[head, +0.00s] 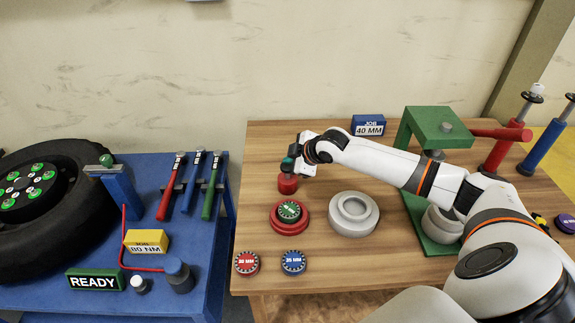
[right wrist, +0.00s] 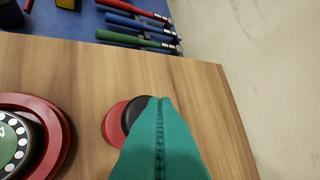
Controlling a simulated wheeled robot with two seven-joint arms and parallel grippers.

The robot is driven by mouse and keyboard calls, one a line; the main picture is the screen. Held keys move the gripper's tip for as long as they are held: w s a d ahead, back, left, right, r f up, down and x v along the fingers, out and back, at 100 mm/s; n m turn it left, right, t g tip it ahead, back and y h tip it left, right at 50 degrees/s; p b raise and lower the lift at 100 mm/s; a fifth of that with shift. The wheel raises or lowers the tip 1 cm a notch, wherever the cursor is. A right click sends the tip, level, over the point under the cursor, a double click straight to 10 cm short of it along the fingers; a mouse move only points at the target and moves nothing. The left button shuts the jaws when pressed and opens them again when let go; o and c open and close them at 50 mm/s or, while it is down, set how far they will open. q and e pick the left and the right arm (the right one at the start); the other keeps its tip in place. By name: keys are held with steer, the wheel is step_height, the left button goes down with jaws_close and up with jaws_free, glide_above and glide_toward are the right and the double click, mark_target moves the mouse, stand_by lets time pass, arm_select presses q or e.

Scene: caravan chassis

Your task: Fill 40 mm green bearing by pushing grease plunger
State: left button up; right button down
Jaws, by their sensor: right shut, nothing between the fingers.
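The green bearing (head: 289,210) lies flat on a round red greaser dish (head: 290,228) on the wooden table; both show at the left of the right wrist view, the bearing (right wrist: 12,147) inside the red rim (right wrist: 66,142). The grease plunger, which I take to be the short red cylinder (head: 288,184), stands upright just behind the dish. My right gripper (head: 289,164) is shut and empty, directly over it. In the right wrist view the teal fingers (right wrist: 160,101) partly hide its dark top and red edge (right wrist: 113,127); I cannot tell whether they touch it. My left gripper is out of view.
A red bearing (head: 246,263) and a blue bearing (head: 293,262) lie in front of the dish. A grey ring-shaped part (head: 353,214) sits to its right. The blue sign (head: 368,125) reads JOB 40 MM.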

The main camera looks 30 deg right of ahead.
steer(key=shift+f+b, duration=0.4)
steer(key=shift+f, duration=1)
stand_by(1.1)
steer(key=shift+r, duration=0.1)
steer(key=shift+r+p, duration=1.7)
steer(key=shift+p, duration=0.25)
step_height(320, 180, up, 5)
steer(key=p, duration=0.5)
